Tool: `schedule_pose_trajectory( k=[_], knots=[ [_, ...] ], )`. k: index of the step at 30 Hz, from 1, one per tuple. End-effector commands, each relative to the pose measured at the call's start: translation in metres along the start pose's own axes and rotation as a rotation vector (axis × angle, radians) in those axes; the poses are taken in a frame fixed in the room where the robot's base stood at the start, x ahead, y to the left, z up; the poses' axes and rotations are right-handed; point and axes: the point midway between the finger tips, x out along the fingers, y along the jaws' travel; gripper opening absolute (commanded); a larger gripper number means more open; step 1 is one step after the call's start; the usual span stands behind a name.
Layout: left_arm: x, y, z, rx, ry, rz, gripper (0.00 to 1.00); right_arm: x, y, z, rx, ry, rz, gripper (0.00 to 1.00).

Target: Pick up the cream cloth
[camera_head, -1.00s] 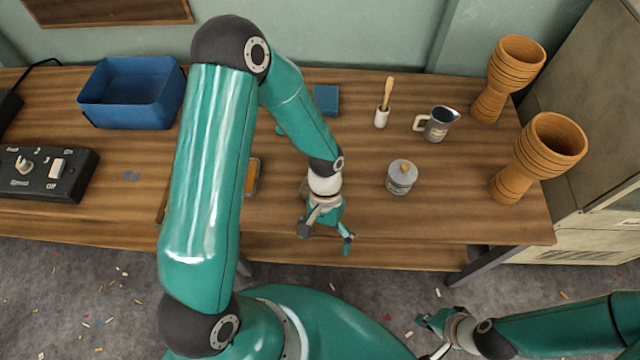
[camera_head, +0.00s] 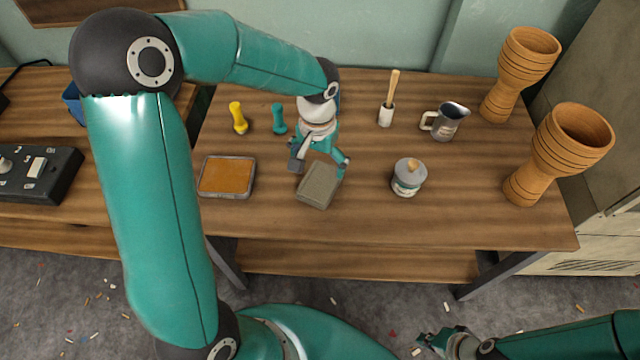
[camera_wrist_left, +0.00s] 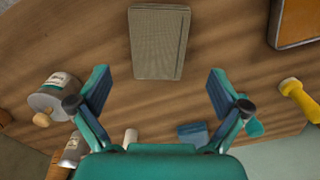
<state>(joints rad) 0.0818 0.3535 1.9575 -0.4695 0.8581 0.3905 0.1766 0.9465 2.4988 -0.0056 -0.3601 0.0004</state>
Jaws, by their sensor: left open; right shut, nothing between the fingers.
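The cream cloth (camera_head: 318,186) looks like a folded grey-beige rectangle lying flat on the wooden table, near the middle. It also shows in the left wrist view (camera_wrist_left: 160,43), just beyond the fingertips and roughly centred between them. My left gripper (camera_head: 320,164) is open and empty, at the cloth's far edge in the head view; its spread fingers also show in the left wrist view (camera_wrist_left: 158,90). I cannot tell its exact height over the table. My right gripper (camera_head: 432,344) is shut and empty, low in front of the table.
An orange-filled tray (camera_head: 227,177) lies left of the cloth, a lidded jar (camera_head: 408,178) right of it. Yellow (camera_head: 238,118) and teal (camera_head: 279,118) tools, a metal jug (camera_head: 448,122) and a wooden-handled tool (camera_head: 387,110) stand behind. Two goblet drums (camera_head: 556,155) (camera_head: 518,75) are at right.

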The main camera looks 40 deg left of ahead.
Motion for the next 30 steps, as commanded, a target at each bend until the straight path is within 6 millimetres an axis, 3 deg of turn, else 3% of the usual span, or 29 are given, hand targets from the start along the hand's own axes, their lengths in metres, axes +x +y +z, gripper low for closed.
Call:
schedule_pose_trajectory(
  k=[3,11,19,29,30],
  knots=[
    [0.018,0.000,0.000,0.000,-0.003,0.000,1.00,0.003,0.001,0.000,0.000,0.000,0.000,0.00],
    [0.033,0.001,-0.002,0.000,-0.002,0.001,1.00,0.003,0.001,0.000,0.000,0.000,0.000,0.00],
    [0.070,0.001,-0.008,-0.002,-0.003,0.000,1.00,0.005,0.002,0.000,0.000,0.000,0.000,0.00],
    [0.077,0.001,-0.008,-0.002,0.000,0.001,1.00,0.006,0.002,0.000,0.000,0.000,0.000,0.00],
    [0.077,0.001,-0.008,-0.001,0.000,0.001,0.95,0.006,0.002,0.000,0.000,0.000,0.000,0.00]
  ],
)
